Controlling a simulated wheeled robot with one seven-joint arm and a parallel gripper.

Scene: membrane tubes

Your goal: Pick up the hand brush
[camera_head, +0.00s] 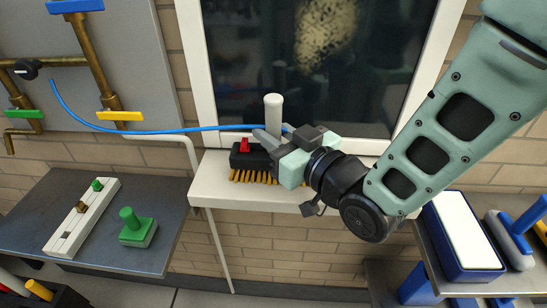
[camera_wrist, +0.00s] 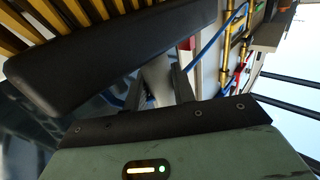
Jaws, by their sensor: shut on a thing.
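The hand brush has a black body (camera_head: 250,158), yellow bristles (camera_head: 252,177) pointing down and an upright white handle (camera_head: 273,112). It is at the white window ledge; I cannot tell if the bristles touch the ledge. My gripper (camera_head: 274,139) comes from the right and is shut on the white handle, low down near the body. In the wrist view, the handle (camera_wrist: 156,82) lies between the two fingers of my gripper (camera_wrist: 160,88). The black body and bristles (camera_wrist: 70,65) fill the upper left there. My gripper hides the brush's right part in the head view.
A blue hose (camera_head: 180,131) runs from the left wall to behind the handle. A small red part (camera_head: 244,145) shows beside the handle. The window ledge (camera_head: 222,190) is narrow. A dark table (camera_head: 190,210) at left holds a white rail and a green block. A blue-rimmed tray (camera_head: 447,245) stands at right.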

